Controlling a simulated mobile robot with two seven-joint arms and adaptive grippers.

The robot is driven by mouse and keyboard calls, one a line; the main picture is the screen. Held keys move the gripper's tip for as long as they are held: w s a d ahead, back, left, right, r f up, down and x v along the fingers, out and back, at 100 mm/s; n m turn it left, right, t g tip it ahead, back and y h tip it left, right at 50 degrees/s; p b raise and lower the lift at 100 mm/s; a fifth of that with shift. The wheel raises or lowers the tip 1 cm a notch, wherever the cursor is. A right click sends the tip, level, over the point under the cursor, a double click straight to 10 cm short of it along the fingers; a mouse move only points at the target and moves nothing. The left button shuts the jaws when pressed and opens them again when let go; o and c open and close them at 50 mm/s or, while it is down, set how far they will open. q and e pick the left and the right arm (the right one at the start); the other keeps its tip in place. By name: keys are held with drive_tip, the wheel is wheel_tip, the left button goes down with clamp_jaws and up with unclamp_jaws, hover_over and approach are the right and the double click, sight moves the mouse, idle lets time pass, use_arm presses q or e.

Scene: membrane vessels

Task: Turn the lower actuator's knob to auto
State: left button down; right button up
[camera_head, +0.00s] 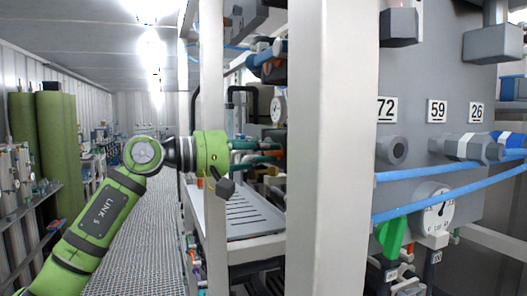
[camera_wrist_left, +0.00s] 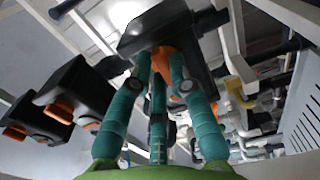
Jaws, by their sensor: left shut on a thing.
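Two other dark actuator boxes (camera_wrist_left: 82,82) with orange knobs (camera_wrist_left: 58,112) are at the left of the wrist view, apart from the fingers. My right gripper is not in view.
A thick white post (camera_head: 331,150) stands close in front, and a thinner post (camera_head: 212,90) is beside my left wrist. A grey slotted tray (camera_head: 250,214) lies below the gripper. Blue hoses (camera_head: 440,198) cross the right panel. The grated aisle floor (camera_head: 140,225) is clear.

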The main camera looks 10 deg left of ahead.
use_arm(q)
drive_tip(key=c, duration=1.1)
unclamp_jaws()
drive_tip(key=shift+c, duration=0.2)
drive_tip(key=v, duration=1.2)
